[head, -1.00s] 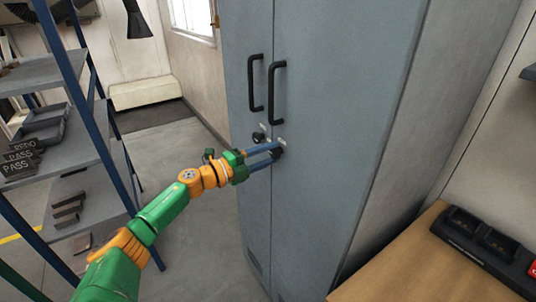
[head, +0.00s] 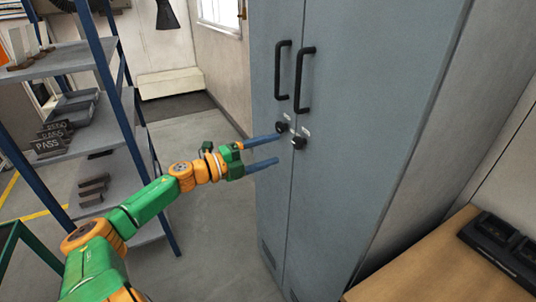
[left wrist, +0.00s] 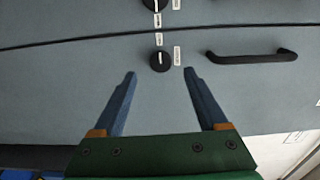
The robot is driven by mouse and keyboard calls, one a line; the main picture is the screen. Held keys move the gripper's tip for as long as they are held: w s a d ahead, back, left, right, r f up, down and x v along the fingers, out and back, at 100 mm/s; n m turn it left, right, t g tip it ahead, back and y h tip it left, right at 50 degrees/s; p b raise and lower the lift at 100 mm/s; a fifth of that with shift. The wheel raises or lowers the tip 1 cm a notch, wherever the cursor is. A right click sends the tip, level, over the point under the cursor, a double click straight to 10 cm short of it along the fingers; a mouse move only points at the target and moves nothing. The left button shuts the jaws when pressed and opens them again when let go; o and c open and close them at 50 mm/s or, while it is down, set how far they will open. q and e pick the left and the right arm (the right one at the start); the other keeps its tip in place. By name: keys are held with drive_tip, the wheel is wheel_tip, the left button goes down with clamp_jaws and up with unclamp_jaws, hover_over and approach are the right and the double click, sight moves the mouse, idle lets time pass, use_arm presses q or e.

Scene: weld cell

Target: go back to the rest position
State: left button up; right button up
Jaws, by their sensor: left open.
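My left gripper (head: 271,152) is open and empty in front of the grey cabinet (head: 370,130). Its two blue fingers are spread and point at the left door, just left of and below the black knobs. In the left wrist view the open fingers (left wrist: 158,85) frame the nearer black knob (left wrist: 160,61), which lies beyond their tips, apart from them. The cabinet has two black knobs, the left one (head: 282,127) and the right one (head: 299,143), and two upright black handles. Both doors look shut. My right gripper does not show.
A wooden bench (head: 430,265) with a black charger-like unit (head: 500,245) is at lower right. Grey floor lies open between rack and cabinet.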

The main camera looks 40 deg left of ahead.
use_arm(q)
drive_tip(key=shift+s+a, duration=0.1)
drive_tip(key=shift+s, duration=0.05)
idle(0.3)
